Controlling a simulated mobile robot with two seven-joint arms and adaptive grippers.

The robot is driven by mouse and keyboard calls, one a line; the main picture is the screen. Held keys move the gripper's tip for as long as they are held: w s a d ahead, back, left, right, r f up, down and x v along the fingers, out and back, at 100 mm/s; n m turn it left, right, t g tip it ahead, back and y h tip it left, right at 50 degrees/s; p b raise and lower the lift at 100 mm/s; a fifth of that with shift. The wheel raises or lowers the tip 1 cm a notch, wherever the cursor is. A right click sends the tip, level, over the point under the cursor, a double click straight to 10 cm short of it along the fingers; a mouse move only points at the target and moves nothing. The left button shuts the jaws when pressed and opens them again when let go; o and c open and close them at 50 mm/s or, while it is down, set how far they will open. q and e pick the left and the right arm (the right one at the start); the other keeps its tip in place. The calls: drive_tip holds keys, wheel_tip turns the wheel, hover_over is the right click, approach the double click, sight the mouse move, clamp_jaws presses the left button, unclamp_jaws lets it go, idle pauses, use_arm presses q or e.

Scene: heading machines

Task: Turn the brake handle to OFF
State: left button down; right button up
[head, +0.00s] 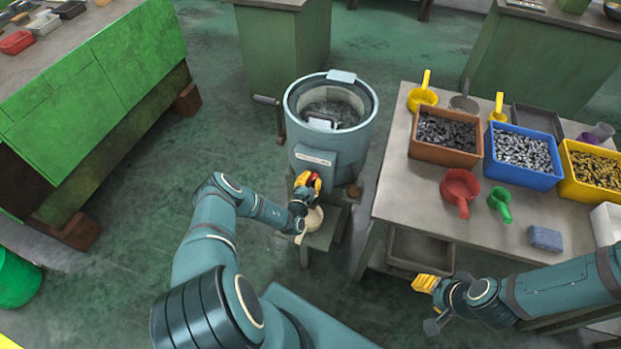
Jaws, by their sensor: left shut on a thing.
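The blue-grey round tub machine (318,165) stands on a low stand in the middle of the head view. A small red part, which looks like the brake handle (314,180), shows low on its front. My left gripper (307,182) has its yellow fingers shut on this red part and hides most of it. Which way the handle points cannot be told. A pale label plate (315,158) sits just above, its writing too small to read. My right gripper (425,283) is away from the machine, beside the table's front edge; its finger gap does not show clearly.
A dark crank (269,108) sticks out at the machine's left side. The grey table (400,205) at right carries bins of metal parts, scoops and a blue block (545,238). A green bench (110,75) stands at left. Floor between bench and machine is clear.

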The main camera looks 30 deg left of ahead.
idle(0.4)
use_arm(q)
drive_tip(key=c, duration=0.8)
unclamp_jaws()
drive_tip(key=v, duration=1.2)
